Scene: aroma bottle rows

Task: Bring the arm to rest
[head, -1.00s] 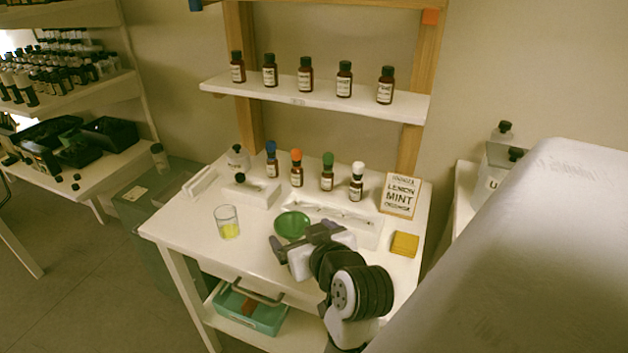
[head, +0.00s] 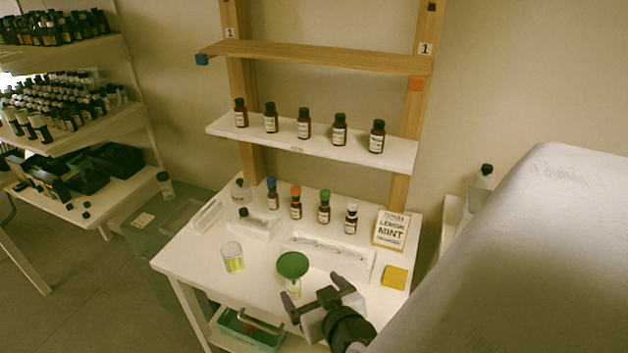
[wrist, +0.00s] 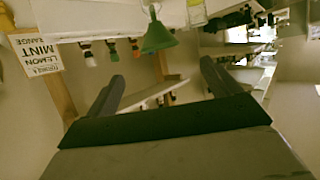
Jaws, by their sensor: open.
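My gripper (head: 316,298) is open and empty in the head view, low in front of the white table's (head: 205,268) front part. In the wrist view its two fingers (wrist: 162,76) stand apart with nothing between them. A green funnel (head: 292,265) sits over a small clear vessel (head: 293,287) just beyond the gripper, apart from it. The funnel also shows upside down in the wrist view (wrist: 158,38).
A glass with yellow liquid (head: 233,259), a yellow pad (head: 395,277), a white tray (head: 328,250), a lemon-mint card (head: 391,230) and several capped bottles (head: 324,207) stand on the table. Brown bottles line a white shelf (head: 300,146) above. A large pale surface (head: 530,260) fills the right.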

